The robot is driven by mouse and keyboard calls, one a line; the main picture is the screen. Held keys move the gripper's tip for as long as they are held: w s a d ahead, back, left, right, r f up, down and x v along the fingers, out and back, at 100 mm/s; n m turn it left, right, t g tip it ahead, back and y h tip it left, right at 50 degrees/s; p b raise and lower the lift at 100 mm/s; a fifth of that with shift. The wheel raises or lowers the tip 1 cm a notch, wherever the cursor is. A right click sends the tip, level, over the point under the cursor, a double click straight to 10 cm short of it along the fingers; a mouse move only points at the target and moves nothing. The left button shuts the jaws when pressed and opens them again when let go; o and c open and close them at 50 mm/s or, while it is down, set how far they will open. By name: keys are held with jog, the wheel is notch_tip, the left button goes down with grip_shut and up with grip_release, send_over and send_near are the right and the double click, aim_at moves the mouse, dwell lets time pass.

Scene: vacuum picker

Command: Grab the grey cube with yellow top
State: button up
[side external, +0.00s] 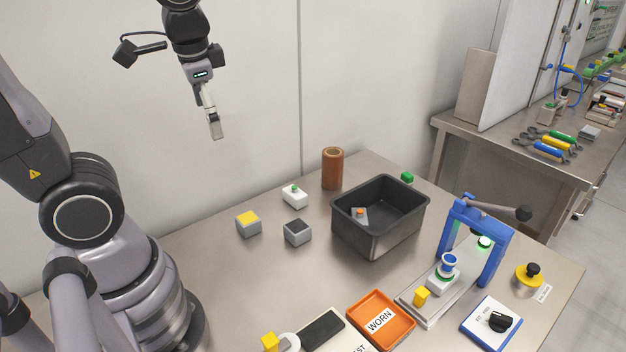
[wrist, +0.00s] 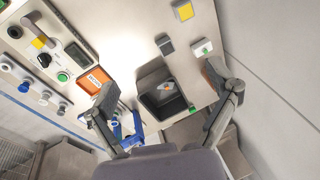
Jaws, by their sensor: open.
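The grey cube with the yellow top (side external: 248,223) sits on the metal table at the left, in front of my arm's base. It also shows at the top right of the wrist view (wrist: 183,10). My gripper (side external: 216,131) hangs high above the table near the back wall, well clear of the cube. In the wrist view my gripper (wrist: 155,85) has its two fingers spread wide apart with nothing held between them.
A dark-topped grey cube (side external: 297,232) and a white block with a green button (side external: 294,195) stand close to the yellow-topped cube. A black bin (side external: 380,240), brown cylinder (side external: 332,168), orange WORN tray (side external: 381,318) and blue-framed fixture (side external: 496,237) stand to the right.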

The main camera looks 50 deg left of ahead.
aim_at(249, 219)
jog(key=w+a+f+m+y, duration=0.1)
jog(key=w+f+m+y, duration=0.2)
jog(key=f, duration=0.7)
jog(key=w+a+f+m+g+y, duration=0.1)
jog(key=w+f+m+y, duration=0.3)
jog(key=f+m, duration=0.3)
jog(key=w+a+f+m+y, duration=0.1)
jog(key=w+f+m+y, duration=0.2)
jog(key=f, duration=1)
jog(key=shift+w+f+m+g+y, duration=0.15)
jog(key=shift+m+y, duration=0.1)
jog(key=shift+m, duration=0.5)
jog(key=shift+f+m+g+y, duration=0.15)
jog(key=shift+m+y, duration=0.1)
jog(key=shift+m, duration=0.5)
jog(key=x, duration=1.3)
jog(key=shift+a+f, duration=0.25)
jog(key=shift+a, duration=0.05)
jog(key=c, duration=1.2)
jog(key=shift+o, duration=0.2)
jog(key=shift+r, duration=0.1)
